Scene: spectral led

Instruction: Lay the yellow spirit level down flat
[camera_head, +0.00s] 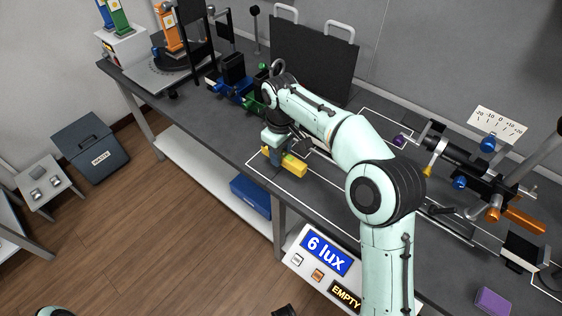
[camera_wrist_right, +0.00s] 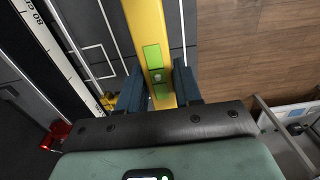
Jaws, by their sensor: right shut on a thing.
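The yellow spirit level (camera_head: 294,167) is at the front part of the dark bench, beside a white outlined area. My right gripper (camera_head: 277,157) reaches down from above and is shut on it. In the right wrist view the level (camera_wrist_right: 146,25) runs up from between the two dark blue fingers (camera_wrist_right: 160,92), its green vial windows facing the camera. Its top end there is cut off by the frame. I cannot tell whether the level touches the bench. My left gripper is not clearly in view.
The bench (camera_head: 225,125) carries blue and green holders (camera_head: 233,85) to the left. A black panel (camera_head: 312,55) stands behind. An optical rail with knobs (camera_head: 460,165) lies to the right. A lux display (camera_head: 325,255) sits at the front edge, and a purple block (camera_head: 492,301) at lower right.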

